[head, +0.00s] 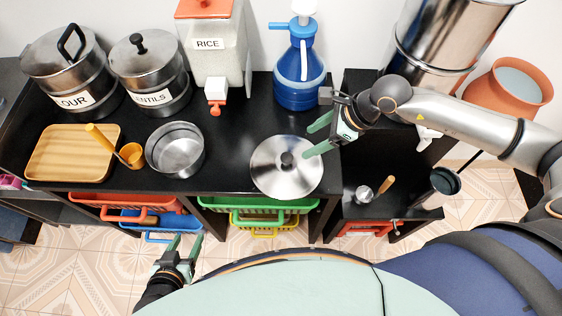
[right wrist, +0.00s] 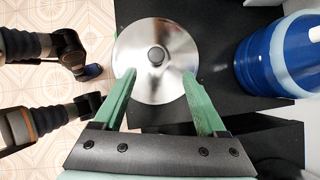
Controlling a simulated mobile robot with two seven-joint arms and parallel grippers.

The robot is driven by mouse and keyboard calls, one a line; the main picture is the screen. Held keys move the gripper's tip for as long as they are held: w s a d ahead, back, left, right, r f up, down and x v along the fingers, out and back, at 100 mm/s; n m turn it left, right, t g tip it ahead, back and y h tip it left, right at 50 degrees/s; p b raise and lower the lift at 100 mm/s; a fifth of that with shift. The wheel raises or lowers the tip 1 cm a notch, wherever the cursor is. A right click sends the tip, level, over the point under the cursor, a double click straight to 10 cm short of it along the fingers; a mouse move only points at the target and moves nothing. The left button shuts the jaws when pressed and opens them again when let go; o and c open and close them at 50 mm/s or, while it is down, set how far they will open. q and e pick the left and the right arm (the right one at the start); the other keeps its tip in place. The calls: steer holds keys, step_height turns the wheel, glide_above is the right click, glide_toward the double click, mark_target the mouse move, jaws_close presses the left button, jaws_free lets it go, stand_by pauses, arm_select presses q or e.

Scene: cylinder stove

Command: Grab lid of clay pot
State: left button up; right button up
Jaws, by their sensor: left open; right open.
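A round shiny metal lid (head: 270,172) with a black knob (head: 287,159) lies on the black counter. It also shows in the right wrist view (right wrist: 138,38). My right gripper (head: 306,143) is open at the lid's upper right. In the right wrist view, its green fingertips (right wrist: 159,73) overlap the lid's near part, on either side of and short of the knob (right wrist: 155,56); nothing is between them. I cannot tell their height above the lid. An orange clay pot (head: 482,97) stands at far right, its round top pale grey. My left gripper (head: 185,240) is open and empty, in front of the counter.
A blue water jug (head: 298,88) stands behind the lid. A metal pot (head: 175,150), wooden tray (head: 62,155), labelled canisters (head: 65,70) and rice dispenser (head: 210,60) occupy the left side. A ladle (head: 364,194) lies on the lower right shelf.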

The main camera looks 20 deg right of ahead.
mark_target(287, 157)
steer(key=x, duration=0.6)
steer(key=shift+a, duration=0.15)
steer(key=shift+s+x, duration=0.2)
steer(key=shift+x, duration=1.15)
steer(key=shift+s+x, duration=0.15)
steer(key=shift+x, duration=1.15)
jaws_close()
